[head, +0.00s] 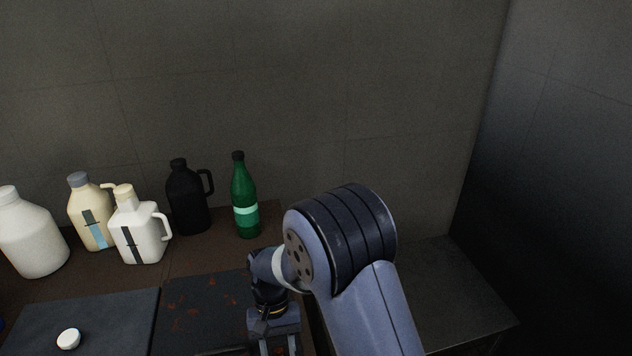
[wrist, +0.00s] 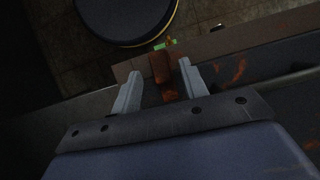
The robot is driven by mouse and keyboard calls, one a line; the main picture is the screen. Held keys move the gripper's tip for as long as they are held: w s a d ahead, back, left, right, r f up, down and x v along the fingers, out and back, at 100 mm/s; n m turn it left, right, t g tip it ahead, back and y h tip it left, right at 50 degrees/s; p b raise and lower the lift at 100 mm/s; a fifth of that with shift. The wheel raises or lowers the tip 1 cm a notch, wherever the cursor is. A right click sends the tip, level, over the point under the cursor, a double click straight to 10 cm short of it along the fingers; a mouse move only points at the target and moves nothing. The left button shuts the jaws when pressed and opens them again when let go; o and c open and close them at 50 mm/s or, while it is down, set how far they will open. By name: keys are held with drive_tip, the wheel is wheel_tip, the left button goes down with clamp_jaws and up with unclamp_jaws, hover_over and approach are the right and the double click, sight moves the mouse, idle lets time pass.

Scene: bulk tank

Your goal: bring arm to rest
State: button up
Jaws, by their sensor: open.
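My arm rises from the bottom of the head view and bends over toward the table. My gripper (head: 276,345) hangs at the lower edge of the head view, pointing down near the right edge of a dark mat with reddish stains. In the wrist view my gripper (wrist: 158,82) has its two pale fingers apart. A rusty brown strip shows behind the gap between the fingers, and I cannot tell how far below it is. Nothing is seen held.
A green bottle (head: 245,201), a black jug (head: 187,200) and several pale jugs stand along the table's back. A white cap (head: 68,339) lies on a dark mat (head: 110,312) at left. A grey bench (head: 450,290) at right is clear. A round dark object (wrist: 125,18) shows below.

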drive_tip(key=shift+x, duration=1)
drive_tip(key=shift+r, duration=0.15)
